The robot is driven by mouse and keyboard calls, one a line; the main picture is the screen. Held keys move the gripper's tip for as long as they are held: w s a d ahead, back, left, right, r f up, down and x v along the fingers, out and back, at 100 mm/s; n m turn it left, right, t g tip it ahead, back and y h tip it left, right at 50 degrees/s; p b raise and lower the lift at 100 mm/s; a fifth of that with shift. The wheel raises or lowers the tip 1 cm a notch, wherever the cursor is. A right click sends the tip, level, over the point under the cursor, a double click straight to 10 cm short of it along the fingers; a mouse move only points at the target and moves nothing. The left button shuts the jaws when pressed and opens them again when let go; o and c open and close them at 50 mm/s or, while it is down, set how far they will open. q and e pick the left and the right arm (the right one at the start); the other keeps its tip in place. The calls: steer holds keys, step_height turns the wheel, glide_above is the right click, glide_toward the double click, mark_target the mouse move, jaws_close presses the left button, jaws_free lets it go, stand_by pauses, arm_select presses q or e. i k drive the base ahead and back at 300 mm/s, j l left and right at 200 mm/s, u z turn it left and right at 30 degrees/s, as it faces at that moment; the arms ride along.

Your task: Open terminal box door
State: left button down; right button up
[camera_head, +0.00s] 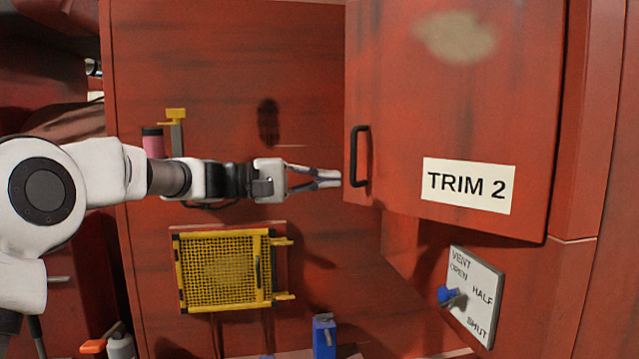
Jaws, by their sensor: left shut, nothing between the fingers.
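The terminal box is a red cabinet with a door (440,100) that carries a white "TRIM 2" label (468,185). A black handle (355,156) stands upright near the door's left edge. My left gripper (338,179) comes in from the left, its fingers shut and empty. Its tips are just left of the handle's lower part; I cannot tell whether they touch it. My right gripper is not in the picture.
A yellow mesh guard (222,270) is on the wall below my left arm. A vent plate (474,297) with a blue-tipped lever (447,294) is below the door. A blue block (324,336) stands at the bottom. A yellow-topped valve (176,125) is behind my arm.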

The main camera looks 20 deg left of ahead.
mark_target(453, 108)
steer(key=j+z, duration=0.2)
steer(key=j, duration=1.15)
steer(key=i, duration=0.05)
